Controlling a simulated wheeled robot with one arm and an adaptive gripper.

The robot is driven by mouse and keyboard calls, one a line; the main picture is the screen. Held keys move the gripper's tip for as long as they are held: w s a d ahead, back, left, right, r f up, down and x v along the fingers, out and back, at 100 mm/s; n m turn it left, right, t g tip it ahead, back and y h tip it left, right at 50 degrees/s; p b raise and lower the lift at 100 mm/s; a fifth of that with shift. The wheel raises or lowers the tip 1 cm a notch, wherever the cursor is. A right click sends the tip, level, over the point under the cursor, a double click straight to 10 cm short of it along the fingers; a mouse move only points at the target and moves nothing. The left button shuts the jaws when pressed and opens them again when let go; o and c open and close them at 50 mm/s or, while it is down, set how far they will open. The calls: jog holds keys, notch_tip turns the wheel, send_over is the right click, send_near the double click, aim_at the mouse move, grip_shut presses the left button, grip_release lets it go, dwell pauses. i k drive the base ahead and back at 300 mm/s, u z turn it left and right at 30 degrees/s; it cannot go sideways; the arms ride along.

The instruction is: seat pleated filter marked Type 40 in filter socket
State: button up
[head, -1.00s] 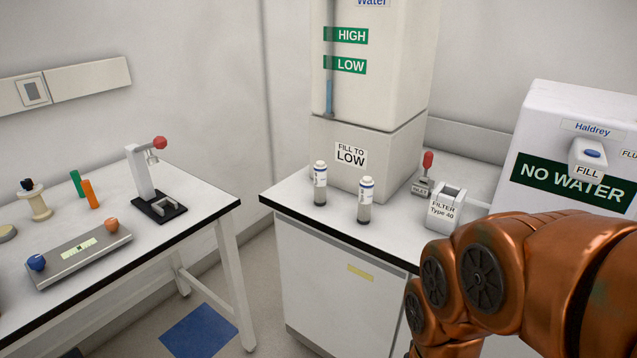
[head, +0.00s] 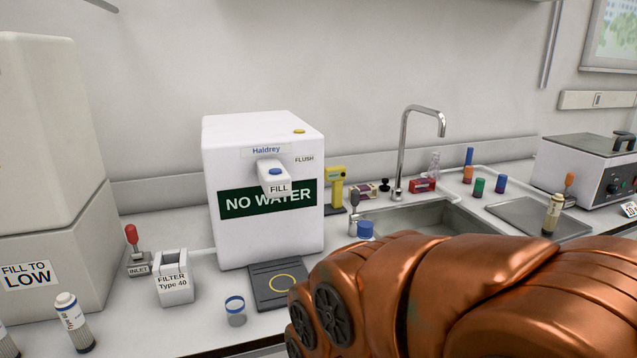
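The filter socket (head: 174,291) is a small white block labelled "FILTER Type 40", standing on the counter left of the white Haldrey unit. Its top opening shows no filter in it. A white cylindrical filter (head: 73,318) with a blue-marked cap and a grey pleated lower part stands upright left of the socket. A second, similar filter (head: 6,344) is cut off at the left edge. I cannot read a type number on either. A yellowish cartridge (head: 553,214) stands at the right beyond the sink. My copper-coloured arm fills the lower right; my gripper is out of frame.
The Haldrey unit (head: 222,160) reads "NO WATER". The red-handled INLET valve (head: 132,240) stands behind and left of the socket, beside the water tank (head: 45,150). A blue-rimmed cup (head: 235,313) and dark pad (head: 268,293) lie right of the socket. A sink (head: 440,220) is farther right.

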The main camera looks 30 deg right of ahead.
aim_at(264, 223)
jog(key=u, duration=1.05)
jog(key=k, duration=0.4)
jog(key=u, duration=1.25)
jog(key=i, duration=1.8)
jog(key=z, duration=0.85)
